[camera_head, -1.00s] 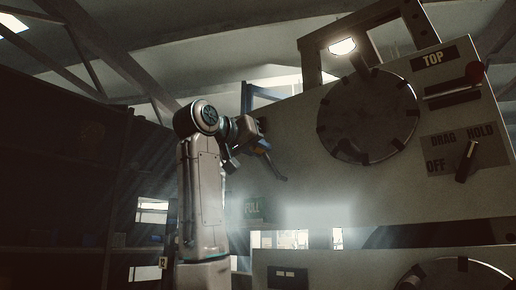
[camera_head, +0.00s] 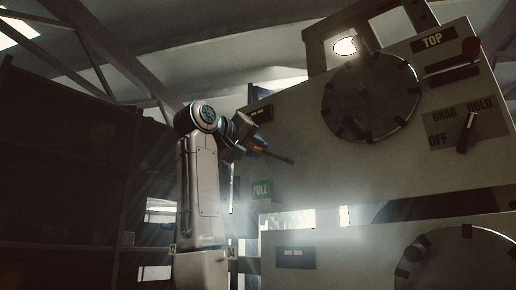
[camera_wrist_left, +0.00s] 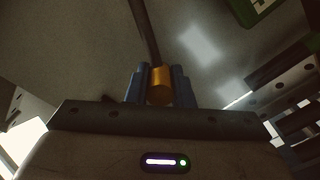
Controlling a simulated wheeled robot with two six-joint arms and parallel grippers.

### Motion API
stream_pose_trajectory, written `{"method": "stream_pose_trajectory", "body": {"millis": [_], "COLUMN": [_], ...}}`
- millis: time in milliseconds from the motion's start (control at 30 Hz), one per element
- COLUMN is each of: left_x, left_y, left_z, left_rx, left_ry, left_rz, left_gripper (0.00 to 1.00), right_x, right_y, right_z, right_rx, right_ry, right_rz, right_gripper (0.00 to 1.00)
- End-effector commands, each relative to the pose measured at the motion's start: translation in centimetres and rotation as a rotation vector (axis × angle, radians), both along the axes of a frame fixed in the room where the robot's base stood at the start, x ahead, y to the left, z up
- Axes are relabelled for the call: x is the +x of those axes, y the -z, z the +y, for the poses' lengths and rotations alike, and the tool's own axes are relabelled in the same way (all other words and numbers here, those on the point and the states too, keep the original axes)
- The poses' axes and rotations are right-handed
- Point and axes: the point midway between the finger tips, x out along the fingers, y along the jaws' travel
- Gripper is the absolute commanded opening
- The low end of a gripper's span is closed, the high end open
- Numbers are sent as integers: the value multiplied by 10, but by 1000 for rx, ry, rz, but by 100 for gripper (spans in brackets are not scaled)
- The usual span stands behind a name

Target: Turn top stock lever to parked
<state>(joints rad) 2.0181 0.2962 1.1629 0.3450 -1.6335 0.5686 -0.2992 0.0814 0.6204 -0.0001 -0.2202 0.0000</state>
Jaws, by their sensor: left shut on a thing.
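The lever is a dark rod (camera_head: 276,155) with an orange-yellow grip. Its far end meets the left part of the pale machine panel (camera_head: 310,185). It slopes gently from the grip at upper left down to that end. My left gripper (camera_head: 259,148) is around the grip. In the left wrist view, its blue fingers (camera_wrist_left: 159,87) are shut on the orange grip (camera_wrist_left: 160,84), with the dark rod (camera_wrist_left: 146,30) running up and away. The black "TOP" label (camera_head: 433,40) is at the panel's upper right. My right gripper is not in view.
A dark round disc with notches (camera_head: 371,98) is right of the lever. A green sign (camera_head: 262,188) is below the lever. Dark shelving (camera_head: 60,170) stands left.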

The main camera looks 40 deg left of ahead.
Motion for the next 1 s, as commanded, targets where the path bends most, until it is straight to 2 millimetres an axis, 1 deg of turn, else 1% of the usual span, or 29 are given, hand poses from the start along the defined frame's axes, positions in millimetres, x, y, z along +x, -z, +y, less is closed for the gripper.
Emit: {"method": "stream_pose_trajectory", "body": {"millis": [133,167,233,267,533,667,767,900,1000], "left_x": [1,1,1,1,0,-11,-28,-58,-76], "left_y": [1,1,1,1,1,3,5,6,5], "left_z": [0,0,0,0,0,1,3,6,7], "left_rx": [1,1,1,1,1,1,1,1,0], "left_ry": [0,0,1,0,0,-1,0,-1,0], "left_rz": [5,5,4,4,1,-1,-2,-1,0], "left_gripper": [0,26,40,42,42,42,42,42,42], "right_x": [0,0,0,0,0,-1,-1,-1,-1], "right_y": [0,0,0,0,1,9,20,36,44], "right_z": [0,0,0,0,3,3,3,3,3], "right_rx": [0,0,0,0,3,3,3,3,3], "right_ry": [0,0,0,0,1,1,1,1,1], "right_rz": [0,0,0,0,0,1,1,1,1], "right_gripper": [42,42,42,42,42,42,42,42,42]}}
